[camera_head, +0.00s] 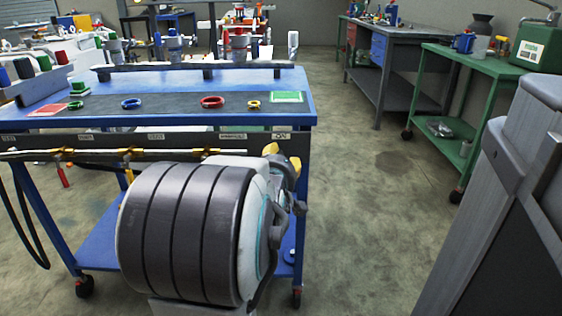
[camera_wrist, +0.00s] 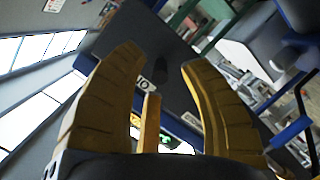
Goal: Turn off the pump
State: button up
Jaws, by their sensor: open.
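My gripper (camera_head: 283,158) is at the right end of the front panel of the blue cart (camera_head: 306,105). In the wrist view its two yellow fingers (camera_wrist: 165,95) are wide apart. A thin yellow lever (camera_wrist: 151,122) stands between them, nearer the left finger; I cannot tell whether they touch. In the head view that label (camera_head: 282,134) is above my fingers. The lever is hidden there by my arm. No pump body is clearly recognisable.
A brass pipe with yellow fittings (camera_head: 130,155) runs along the cart's front. Colored rings, a red one (camera_head: 212,102) among them, lie on the cart top. A green cart (camera_head: 480,66) and a grey bench (camera_head: 420,38) stand right. The floor (camera_head: 365,190) between is clear.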

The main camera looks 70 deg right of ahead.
jog(key=shift+x, duration=1)
jog(key=shift+c, duration=0.2)
jog(key=shift+r, duration=0.1)
grip_shut()
